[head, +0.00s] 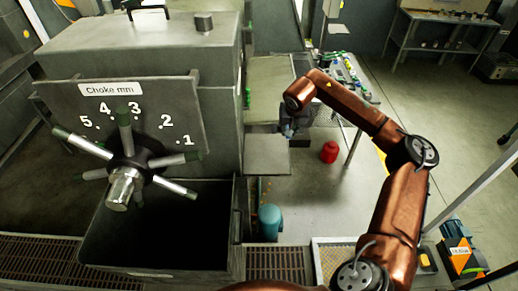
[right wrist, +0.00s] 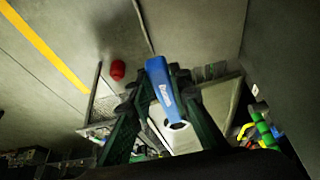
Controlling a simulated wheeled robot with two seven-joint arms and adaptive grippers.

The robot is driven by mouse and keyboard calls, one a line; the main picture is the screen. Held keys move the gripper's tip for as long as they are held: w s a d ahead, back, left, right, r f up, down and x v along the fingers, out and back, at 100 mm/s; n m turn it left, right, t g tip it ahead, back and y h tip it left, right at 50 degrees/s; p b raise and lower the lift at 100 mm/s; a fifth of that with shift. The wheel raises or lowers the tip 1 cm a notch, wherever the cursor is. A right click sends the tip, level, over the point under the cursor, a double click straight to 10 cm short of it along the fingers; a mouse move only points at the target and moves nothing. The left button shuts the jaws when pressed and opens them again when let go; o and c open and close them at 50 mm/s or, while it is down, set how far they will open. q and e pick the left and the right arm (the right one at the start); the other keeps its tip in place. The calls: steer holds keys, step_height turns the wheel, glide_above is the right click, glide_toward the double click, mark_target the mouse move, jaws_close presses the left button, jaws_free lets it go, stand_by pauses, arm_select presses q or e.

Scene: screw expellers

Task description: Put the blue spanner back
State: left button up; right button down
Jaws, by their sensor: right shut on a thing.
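The blue spanner (right wrist: 159,78) shows in the right wrist view, with a blue handle and a pale metal end toward the camera. My right gripper (right wrist: 156,92) is shut on it, with dark fingers on either side. In the head view my right arm reaches forward, and its gripper (head: 287,129) is small and dark beside the grey machine. The spanner cannot be made out clearly there. A table with several coloured tools (head: 347,72) stands beyond the gripper, to its right. My left gripper is not in view.
The choke handwheel (head: 122,165) and its grey machine (head: 150,60) fill the left. A red canister (head: 329,152) stands on the floor beside the table leg, and a teal cylinder (head: 270,222) stands nearer. Open floor lies at the right.

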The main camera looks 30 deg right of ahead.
steer(key=a+f, duration=0.2)
steer(key=a, duration=0.2)
steer(key=a+f+p, duration=0.1)
steer(key=a+f, duration=0.1)
steer(key=a, duration=0.2)
steer(key=a+f, duration=0.2)
steer(key=a, duration=0.1)
steer(key=shift+w+a+f, duration=0.35)
steer(key=shift+a+f, duration=0.05)
steer(key=shift+w+a+f, duration=0.1)
steer(key=shift+a+f, duration=0.6)
steer(key=shift+f, duration=0.3)
steer(key=f, duration=0.1)
steer(key=f+p, duration=0.1)
steer(key=f, duration=0.1)
steer(key=shift+a, duration=0.4)
steer(key=shift+d+f, duration=0.1)
steer(key=shift+f, duration=0.3)
steer(key=c, duration=2.2)
jaws_free()
steer(key=o, duration=0.3)
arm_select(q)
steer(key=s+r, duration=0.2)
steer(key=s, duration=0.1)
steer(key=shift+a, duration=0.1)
arm_select(e)
steer(key=shift+o, duration=0.7)
